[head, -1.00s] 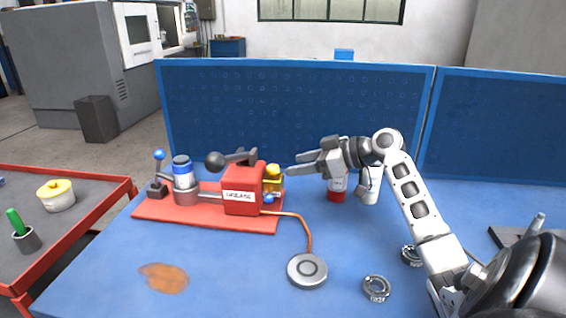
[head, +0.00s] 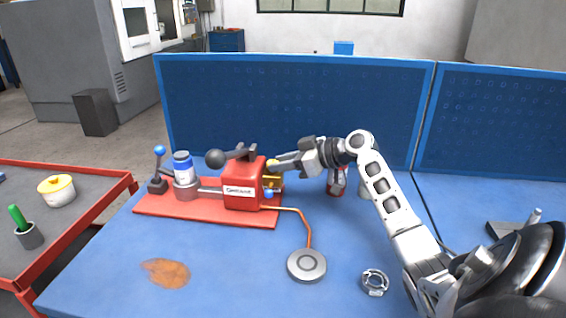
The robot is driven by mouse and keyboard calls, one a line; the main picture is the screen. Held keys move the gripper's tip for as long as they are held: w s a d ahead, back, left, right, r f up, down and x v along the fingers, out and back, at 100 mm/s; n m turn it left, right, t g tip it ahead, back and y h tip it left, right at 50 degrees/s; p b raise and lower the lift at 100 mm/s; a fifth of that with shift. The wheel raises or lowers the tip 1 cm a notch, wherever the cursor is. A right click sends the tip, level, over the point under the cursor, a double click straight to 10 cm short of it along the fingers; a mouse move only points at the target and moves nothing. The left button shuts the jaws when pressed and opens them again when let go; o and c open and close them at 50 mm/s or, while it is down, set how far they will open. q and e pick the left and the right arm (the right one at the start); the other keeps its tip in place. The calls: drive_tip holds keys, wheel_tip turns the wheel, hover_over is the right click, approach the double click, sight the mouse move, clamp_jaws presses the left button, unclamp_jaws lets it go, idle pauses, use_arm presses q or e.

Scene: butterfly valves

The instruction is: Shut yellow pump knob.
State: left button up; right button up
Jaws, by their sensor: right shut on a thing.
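The red pump (head: 243,188) stands on a red base plate (head: 207,216) on the blue table. Its yellow knob (head: 273,168) is on the right side of the red block, partly hidden by my fingers. My right gripper (head: 281,165) reaches in from the right, with its fingertips at the knob and shut on it. My left gripper is not in the head view.
A red-and-white bottle (head: 336,182) stands behind my right forearm. An orange hose runs from the pump to a grey disc (head: 306,265). A metal ring (head: 375,282) lies at the front. A blue pegboard (head: 290,110) closes the back.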

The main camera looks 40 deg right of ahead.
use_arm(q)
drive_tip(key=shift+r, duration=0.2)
use_arm(e)
drive_tip(key=shift+r, duration=0.1)
drive_tip(key=m+h+p, duration=0.2)
drive_tip(key=h+p, duration=0.1)
drive_tip(key=shift+s+a+r+m+t, duration=0.1)
drive_tip(key=shift+s+a+m+t, duration=0.05)
drive_tip(key=shift+a+m+t, duration=0.2)
drive_tip(key=shift+a+m+t+h, duration=0.2)
drive_tip(key=shift+m+t+h, duration=0.15)
drive_tip(key=shift+m+h, duration=0.6)
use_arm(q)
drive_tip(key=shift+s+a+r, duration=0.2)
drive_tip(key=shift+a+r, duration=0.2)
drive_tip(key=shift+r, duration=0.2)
use_arm(e)
drive_tip(key=shift+a+m+h, duration=0.1)
drive_tip(key=shift+m+h, duration=0.6)
drive_tip(key=shift+h, duration=0.35)
use_arm(q)
drive_tip(key=shift+p, duration=0.3)
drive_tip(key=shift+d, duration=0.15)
use_arm(e)
drive_tip(key=o, duration=1)
drive_tip(key=shift+f, duration=0.2)
drive_tip(key=shift+c, duration=0.2)
drive_tip(key=shift+a, duration=0.1)
